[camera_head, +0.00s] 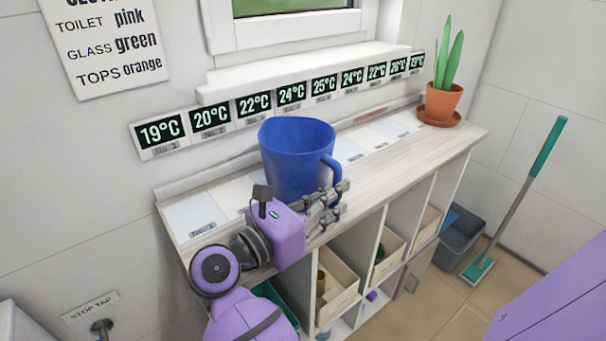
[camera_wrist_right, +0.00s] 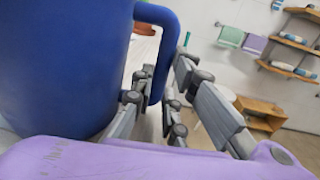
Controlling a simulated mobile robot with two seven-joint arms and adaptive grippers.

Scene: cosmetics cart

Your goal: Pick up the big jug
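The big blue jug (camera_head: 290,150) stands upright on the wooden top of the shelf unit, with its handle (camera_head: 331,167) on the right side. My right gripper (camera_head: 334,201) is at the lower part of the handle, in front of the jug. In the right wrist view the jug's body (camera_wrist_right: 60,65) fills the left side and its handle (camera_wrist_right: 165,45) comes down by the fingertips of my gripper (camera_wrist_right: 168,72). The two fingers stand apart with the handle between or just beyond their tips; contact is not clear. My left gripper is not in view.
A potted plant (camera_head: 442,98) stands at the far right end of the shelf top (camera_head: 400,162). Temperature cards (camera_head: 291,95) line the wall behind the jug. Bins (camera_head: 336,287) sit in the compartments below. A mop (camera_head: 520,200) leans at the right by a grey bucket (camera_head: 459,243).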

